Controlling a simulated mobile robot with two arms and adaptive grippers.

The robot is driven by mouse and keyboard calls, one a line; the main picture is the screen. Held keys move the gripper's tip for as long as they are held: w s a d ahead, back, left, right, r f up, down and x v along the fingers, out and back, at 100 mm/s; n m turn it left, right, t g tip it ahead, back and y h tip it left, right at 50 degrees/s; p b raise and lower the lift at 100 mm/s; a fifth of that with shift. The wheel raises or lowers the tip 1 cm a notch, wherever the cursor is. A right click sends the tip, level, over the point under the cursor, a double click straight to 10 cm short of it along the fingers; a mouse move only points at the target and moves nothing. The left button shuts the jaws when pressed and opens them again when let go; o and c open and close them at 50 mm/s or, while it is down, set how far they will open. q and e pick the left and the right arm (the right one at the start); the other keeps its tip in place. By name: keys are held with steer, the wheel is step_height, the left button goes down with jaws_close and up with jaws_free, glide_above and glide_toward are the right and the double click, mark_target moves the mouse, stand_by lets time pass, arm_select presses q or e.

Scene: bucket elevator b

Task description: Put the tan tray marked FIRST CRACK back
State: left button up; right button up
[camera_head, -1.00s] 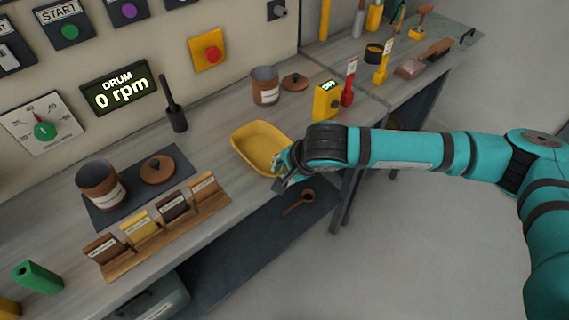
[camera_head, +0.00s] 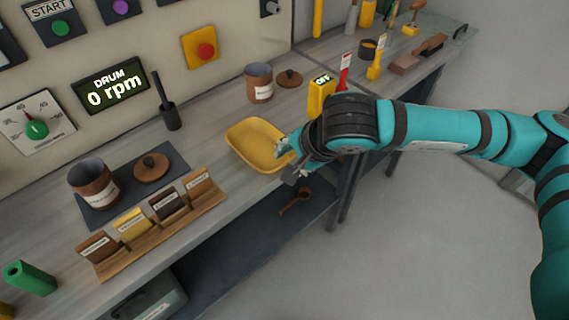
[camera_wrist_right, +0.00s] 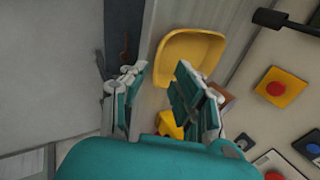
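A tan tray (camera_head: 200,184) stands at the right end of a wooden rack (camera_head: 150,240); its label is too small to read. A dark brown (camera_head: 98,248), a yellow (camera_head: 132,225) and a very dark tray (camera_head: 165,204) stand beside it in the rack. My right gripper (camera_head: 290,160) is by the right edge of a yellow basin (camera_head: 240,141), well right of the rack. In the right wrist view my right gripper (camera_wrist_right: 160,70) has its fingers spread with nothing held; the basin (camera_wrist_right: 163,62) lies beyond the fingertips. My left gripper is out of view.
A brown canister (camera_head: 258,84), its lid (camera_head: 289,78) and a yellow timer (camera_head: 320,97) stand behind the gripper. A brown pot (camera_head: 92,182) and lid (camera_head: 151,168) sit on a dark mat behind the rack. A scoop (camera_head: 295,201) lies on the lower shelf.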

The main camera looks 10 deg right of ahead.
steer(key=shift+v, duration=2.15)
